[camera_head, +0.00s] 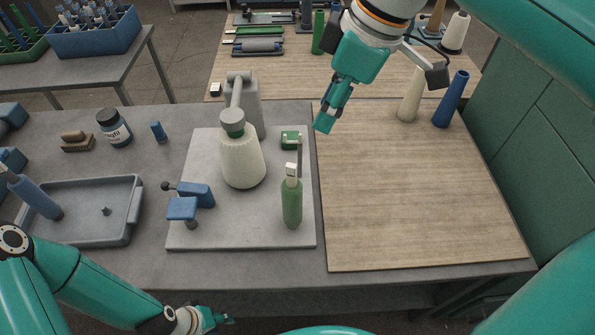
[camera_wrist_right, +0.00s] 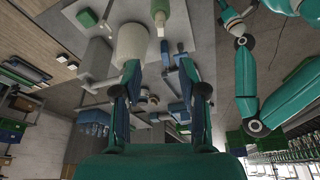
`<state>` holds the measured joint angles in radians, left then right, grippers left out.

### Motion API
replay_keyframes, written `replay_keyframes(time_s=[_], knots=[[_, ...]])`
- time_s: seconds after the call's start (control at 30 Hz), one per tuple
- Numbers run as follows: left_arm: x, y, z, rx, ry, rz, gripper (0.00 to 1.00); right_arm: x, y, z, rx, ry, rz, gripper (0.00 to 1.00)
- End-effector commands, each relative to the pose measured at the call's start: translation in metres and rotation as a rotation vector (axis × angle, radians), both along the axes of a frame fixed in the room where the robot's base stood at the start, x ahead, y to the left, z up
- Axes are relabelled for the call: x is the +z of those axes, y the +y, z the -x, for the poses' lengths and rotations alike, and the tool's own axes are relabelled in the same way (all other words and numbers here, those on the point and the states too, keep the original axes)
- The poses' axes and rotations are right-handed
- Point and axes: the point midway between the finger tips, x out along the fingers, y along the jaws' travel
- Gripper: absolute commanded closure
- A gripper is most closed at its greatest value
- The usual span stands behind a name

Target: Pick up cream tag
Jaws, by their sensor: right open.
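I cannot make out a cream tag for certain. A small whitish block (camera_head: 292,169) sits at the top of the green bottle-shaped cone (camera_head: 292,205) on the grey plate. The green cone also shows at the top of the right wrist view (camera_wrist_right: 173,22). My right gripper (camera_head: 324,122) hangs above the wooden board's left edge, behind and to the right of that cone. In the right wrist view its two fingers (camera_wrist_right: 160,75) are apart with nothing between them. My left gripper (camera_head: 218,320) is low at the table's front edge, small and partly hidden, so its jaws are unclear.
The grey plate (camera_head: 200,237) carries a white yarn cone (camera_head: 242,160) and a blue clamp (camera_head: 190,202). A grey tray (camera_head: 110,232) and a dark jar (camera_head: 113,128) are left.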

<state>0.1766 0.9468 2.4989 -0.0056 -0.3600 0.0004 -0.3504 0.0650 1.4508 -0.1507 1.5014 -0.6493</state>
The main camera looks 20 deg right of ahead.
Motion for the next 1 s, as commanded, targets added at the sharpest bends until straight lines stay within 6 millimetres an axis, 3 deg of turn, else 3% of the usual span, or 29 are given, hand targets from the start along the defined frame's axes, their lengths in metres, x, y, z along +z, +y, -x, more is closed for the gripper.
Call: replay_keyframes(time_s=[0.4,0.77,1.0], knots=[[-0.011,0.0,0.0,0.0,0.0,0.0,0.6,-0.081,0.022,-0.014,0.003,0.005,0.001,0.58],[-0.011,0.0,0.0,0.0,0.0,0.0,0.6,-0.106,0.032,-0.019,0.004,0.003,0.001,0.58],[-0.009,0.0,0.0,0.0,0.0,0.0,0.6,-0.136,0.045,-0.026,0.004,0.004,0.001,0.58]])
